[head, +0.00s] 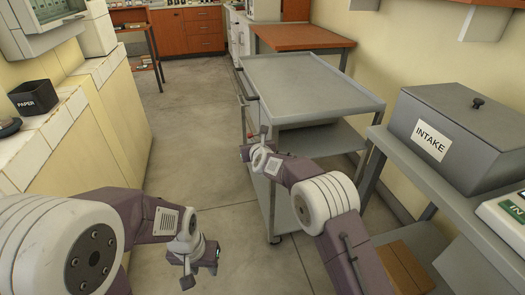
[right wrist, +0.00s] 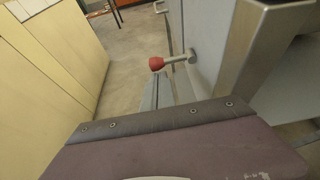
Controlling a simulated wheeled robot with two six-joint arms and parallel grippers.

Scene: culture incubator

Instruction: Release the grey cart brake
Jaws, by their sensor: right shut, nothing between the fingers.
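The grey cart (head: 312,85) stands in the middle of the head view, with a flat top and a handle (head: 247,84) at its left end. The brake lever (right wrist: 180,59) shows in the right wrist view as a metal rod with a red knob (right wrist: 157,63), sticking out from the cart's side. My right gripper (head: 252,146) is shut and empty beside the cart's near left corner. In its wrist view the red knob is beyond the gripper, with no contact visible. My left gripper (head: 202,275) hangs low over the floor, left of the cart, with its fingers apart and empty.
A side table at right holds a grey INTAKE box (head: 448,135). A tiled counter (head: 75,110) with a black PAPER box (head: 34,97) runs along the left. An orange-topped table (head: 302,37) stands behind the cart. The floor (head: 195,125) between counter and cart is clear.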

